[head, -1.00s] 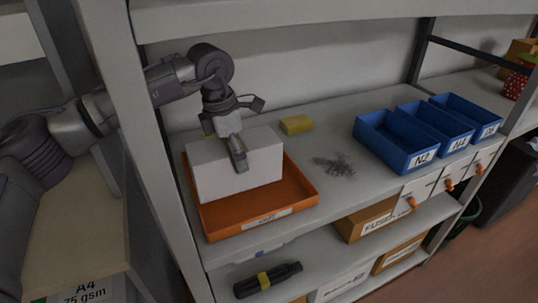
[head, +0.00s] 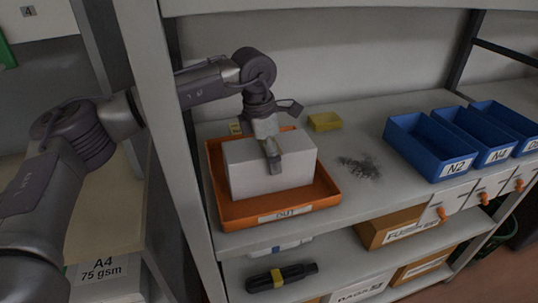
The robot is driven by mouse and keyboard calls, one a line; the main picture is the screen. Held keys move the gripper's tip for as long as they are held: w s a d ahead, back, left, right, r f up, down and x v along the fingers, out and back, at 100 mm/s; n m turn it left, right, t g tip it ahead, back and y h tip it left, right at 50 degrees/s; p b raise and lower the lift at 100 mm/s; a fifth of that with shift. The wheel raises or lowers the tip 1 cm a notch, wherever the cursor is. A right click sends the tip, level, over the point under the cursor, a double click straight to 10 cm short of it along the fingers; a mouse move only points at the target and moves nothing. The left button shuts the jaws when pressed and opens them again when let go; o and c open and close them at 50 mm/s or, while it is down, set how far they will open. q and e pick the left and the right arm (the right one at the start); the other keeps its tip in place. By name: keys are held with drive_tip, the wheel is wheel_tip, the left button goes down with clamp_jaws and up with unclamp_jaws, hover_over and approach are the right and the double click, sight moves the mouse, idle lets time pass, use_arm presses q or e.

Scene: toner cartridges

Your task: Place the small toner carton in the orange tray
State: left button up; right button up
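A plain white carton (head: 250,172) stands in the orange tray (head: 302,206) on the shelf, inside its rim. My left gripper (head: 273,158) is over the carton, with one finger down its front face and the other finger hidden behind it. It looks shut on the carton. The tray has a white label on its front edge. Whether the carton's underside touches the tray floor is hidden. My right gripper does not show.
Several blue bins (head: 430,146) stand at the right of the shelf. A yellow block (head: 324,122) and a dark smudge (head: 360,167) lie between. A black tool (head: 282,277) and a brown box (head: 393,228) are on the shelf below.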

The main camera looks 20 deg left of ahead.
use_arm(q)
drive_tip(key=shift+o, duration=1)
drive_tip(key=shift+s, duration=0.1)
drive_tip(key=r, duration=0.7)
drive_tip(key=shift+s+a+r, duration=0.25)
drive_tip(key=shift+a+r, duration=0.1)
drive_tip(key=shift+a, duration=0.05)
